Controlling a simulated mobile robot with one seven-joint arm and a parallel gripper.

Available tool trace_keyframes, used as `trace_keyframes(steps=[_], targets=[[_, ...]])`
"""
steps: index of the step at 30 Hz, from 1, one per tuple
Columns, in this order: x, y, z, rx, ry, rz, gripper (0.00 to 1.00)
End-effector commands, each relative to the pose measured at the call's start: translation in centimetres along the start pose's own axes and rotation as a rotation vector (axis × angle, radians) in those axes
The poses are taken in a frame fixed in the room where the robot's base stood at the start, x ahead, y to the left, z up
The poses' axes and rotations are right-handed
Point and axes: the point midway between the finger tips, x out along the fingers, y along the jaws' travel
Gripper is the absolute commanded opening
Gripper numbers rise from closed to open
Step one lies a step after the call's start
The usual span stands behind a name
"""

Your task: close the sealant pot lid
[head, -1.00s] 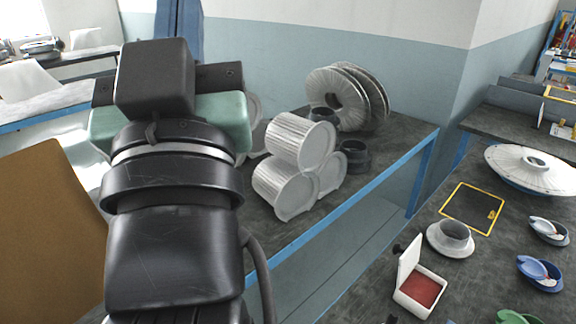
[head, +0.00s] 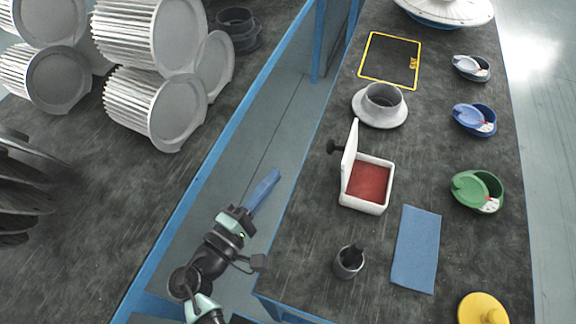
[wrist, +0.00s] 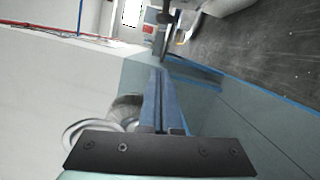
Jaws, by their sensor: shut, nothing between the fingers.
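The sealant pot (head: 366,198) is a white square box with red content, standing on the dark bench right of centre in the head view. Its white lid (head: 350,160) stands upright on the pot's left side, open, with a black knob (head: 334,147) pointing left. My gripper (head: 265,190) is left of the pot, over the gap between the two benches, apart from the lid. Its blue fingers are together and hold nothing. The fingers also show in the wrist view (wrist: 159,100), where I cannot make out the pot.
A grey flanged collar (head: 381,106) stands behind the pot. A dark cup (head: 349,262) and a blue cloth (head: 416,250) lie in front. Green (head: 477,191) and blue (head: 475,119) dishes are to the right. Pleated filters (head: 155,105) fill the left bench.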

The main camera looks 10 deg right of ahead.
Motion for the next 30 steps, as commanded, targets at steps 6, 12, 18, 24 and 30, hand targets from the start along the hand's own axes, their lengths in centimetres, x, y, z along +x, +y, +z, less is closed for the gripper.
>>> trace_keyframes(steps=[6, 12, 18, 24, 30], targets=[[4.4, 0.2, 0.2, 0.003, -0.006, -0.001, 0.00], [8.7, 0.2, 0.1, 0.006, -0.005, -0.002, 0.00], [9.7, 0.3, 2.7, 0.005, -0.003, -0.004, 0.00], [10.0, 0.1, 3.9, 0.005, -0.001, -0.002, 0.00], [10.0, 0.1, 3.9, 0.006, -0.001, -0.002, 0.00]])
